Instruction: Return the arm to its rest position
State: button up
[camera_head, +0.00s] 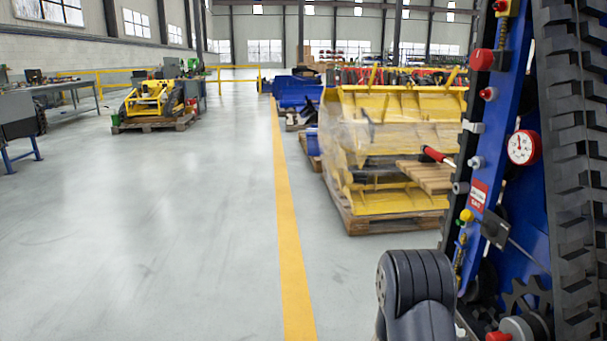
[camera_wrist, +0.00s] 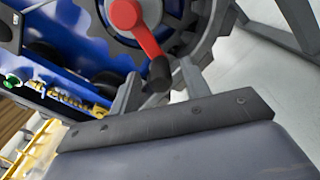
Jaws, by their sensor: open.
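My gripper (camera_wrist: 161,68) shows in the wrist view with its two grey fingers apart. A red lever with a black knob (camera_wrist: 138,30) lies in front of the fingers, and the knob appears between their tips. I cannot tell whether they touch. Behind it is a dark toothed wheel (camera_wrist: 208,20) on a blue carrier body. In the head view a dark rounded link of my arm (camera_head: 415,290) stands at the lower right, beside the blue tracked carrier (camera_head: 556,215). My gripper is not visible there.
The carrier's black track (camera_head: 575,150), red knobs and a gauge (camera_head: 522,147) fill the right side. Yellow buckets (camera_head: 400,115) stand on a wooden pallet (camera_head: 390,222) beyond. A workbench (camera_head: 60,88) and a yellow machine (camera_head: 152,100) are at left. The grey floor (camera_head: 150,230) is clear.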

jog(key=a+p, duration=0.1)
jog(key=a, duration=0.5)
jog(key=d+b, duration=0.2)
jog(key=d, duration=0.8)
jog(key=shift+w+d+f+b, duration=0.1)
jog(key=shift+d+b, duration=0.25)
jog(key=shift+r+n+p, duration=0.25)
jog(key=shift+n+p, duration=0.05)
jog(key=shift+p, duration=0.4)
jog(key=shift+s+f+n+p, duration=0.2)
jog(key=shift+s+n+p, duration=0.15)
jog(key=shift+s+n, duration=0.15)
jog(key=shift+f, duration=0.1)
